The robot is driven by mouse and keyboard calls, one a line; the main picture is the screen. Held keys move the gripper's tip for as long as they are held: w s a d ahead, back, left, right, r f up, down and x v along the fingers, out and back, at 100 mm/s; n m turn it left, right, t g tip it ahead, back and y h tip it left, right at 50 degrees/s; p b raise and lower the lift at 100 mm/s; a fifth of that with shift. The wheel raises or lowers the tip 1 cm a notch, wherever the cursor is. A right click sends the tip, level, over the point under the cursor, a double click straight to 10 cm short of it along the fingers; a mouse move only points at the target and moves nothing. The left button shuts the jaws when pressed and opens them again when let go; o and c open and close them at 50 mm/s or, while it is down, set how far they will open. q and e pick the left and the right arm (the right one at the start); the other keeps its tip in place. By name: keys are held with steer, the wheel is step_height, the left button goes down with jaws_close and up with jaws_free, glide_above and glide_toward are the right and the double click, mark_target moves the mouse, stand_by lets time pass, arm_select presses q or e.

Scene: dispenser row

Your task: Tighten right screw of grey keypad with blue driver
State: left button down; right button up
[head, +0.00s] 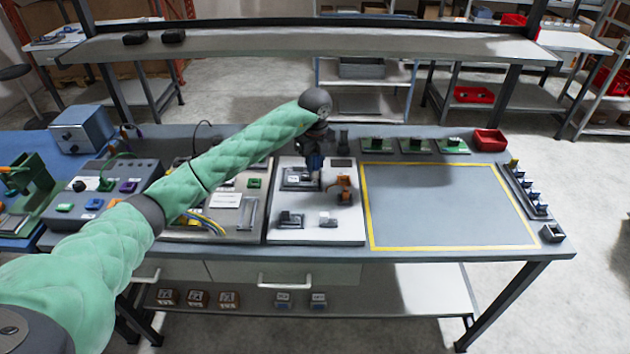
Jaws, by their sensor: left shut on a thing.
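My left gripper (316,148) reaches over the white panel (318,236) in the middle of the workbench. It points down and is shut on the blue driver (315,162). The driver stands about upright over the right part of the grey keypad (297,180). The keypad sits at the upper left of the panel. The driver's tip and the keypad's right screw are too small to make out, so I cannot tell whether they touch. My right gripper is not in view.
An orange part (344,187) stands right of the keypad. Small grey blocks (291,219) sit nearer the front edge. A yellow-outlined mat (440,205) to the right is clear. A red bin (489,140) stands behind it. A grey control box (100,185) is on the left.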

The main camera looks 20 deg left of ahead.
arm_select(q)
steer(key=shift+r+p, duration=0.7)
steer(key=shift+r, duration=1.6)
